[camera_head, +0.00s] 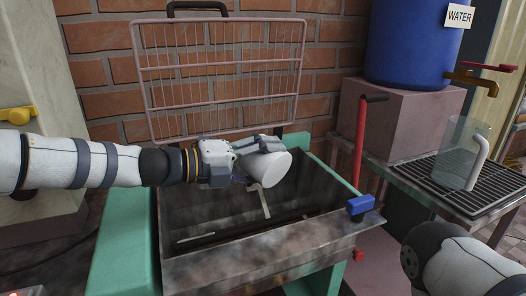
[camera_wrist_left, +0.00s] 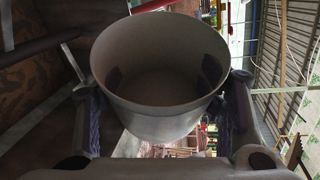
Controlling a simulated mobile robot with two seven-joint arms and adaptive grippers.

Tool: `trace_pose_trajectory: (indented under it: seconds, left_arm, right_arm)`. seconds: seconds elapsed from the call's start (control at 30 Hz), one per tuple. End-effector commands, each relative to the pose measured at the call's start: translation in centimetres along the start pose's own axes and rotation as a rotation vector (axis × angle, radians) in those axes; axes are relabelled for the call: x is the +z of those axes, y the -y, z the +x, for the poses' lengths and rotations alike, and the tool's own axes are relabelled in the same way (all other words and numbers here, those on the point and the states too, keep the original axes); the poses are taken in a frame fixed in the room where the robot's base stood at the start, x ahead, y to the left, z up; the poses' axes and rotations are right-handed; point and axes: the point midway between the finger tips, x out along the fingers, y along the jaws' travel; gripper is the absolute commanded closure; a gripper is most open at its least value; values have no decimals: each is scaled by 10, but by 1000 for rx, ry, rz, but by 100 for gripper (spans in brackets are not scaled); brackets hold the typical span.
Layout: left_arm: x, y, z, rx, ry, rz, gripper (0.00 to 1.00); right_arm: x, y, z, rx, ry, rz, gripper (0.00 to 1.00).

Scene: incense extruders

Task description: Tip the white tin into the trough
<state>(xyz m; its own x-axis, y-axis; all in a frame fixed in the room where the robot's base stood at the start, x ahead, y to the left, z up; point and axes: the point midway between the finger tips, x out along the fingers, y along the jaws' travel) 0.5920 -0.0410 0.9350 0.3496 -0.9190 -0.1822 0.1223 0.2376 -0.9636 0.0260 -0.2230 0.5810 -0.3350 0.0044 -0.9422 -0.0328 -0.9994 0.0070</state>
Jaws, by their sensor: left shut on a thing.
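The white tin (camera_head: 269,169) is held on its side above the trough, with its round end turned toward the lower right in the head view. My left gripper (camera_head: 262,148) is shut on the tin. In the left wrist view the tin (camera_wrist_left: 160,122) sits between both fingers and I look into its open mouth, where the inside looks bare. The trough (camera_head: 262,262) is a grimy metal box below the tin, with dark walls and a pale bar inside. My right arm shows at the lower right, but its gripper is out of view.
A raised wire guard (camera_head: 220,88) stands behind the trough. A red lever (camera_head: 361,140) and a blue block (camera_head: 360,204) are at its right. Further right are a blue water barrel (camera_head: 410,45), a drain grate (camera_head: 450,190) and a clear container (camera_head: 455,150).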

Motion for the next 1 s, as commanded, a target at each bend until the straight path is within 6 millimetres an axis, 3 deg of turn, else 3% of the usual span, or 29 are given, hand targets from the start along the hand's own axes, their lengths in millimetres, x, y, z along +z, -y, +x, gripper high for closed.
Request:
trace_pose_trajectory:
  seconds: [0.03, 0.1, 0.63, 0.7, 0.9, 1.0]
  left_arm:
    - [-2, 19, -2, 28, 10, 98, 78]
    - [-4, 24, -2, 77, 24, 221, 78]
    - [-7, 8, 1, 373, 105, 926, 78]
    - [-6, -4, 2, 418, 112, 1023, 78]
    - [-3, -15, 3, 490, 125, 1193, 78]
    - [0, -6, 1, 494, 129, 1209, 78]
  right_arm:
    - [-7, 0, -17, -1, -42, 0, 60]
    - [-13, 1, -28, -3, -74, 0, 60]
    - [-41, 2, -82, -8, -237, -1, 60]
    - [-38, 2, -76, -7, -218, -1, 60]
    - [-37, 2, -75, -7, -212, -1, 60]
    - [-37, 2, -75, -7, -212, -1, 60]
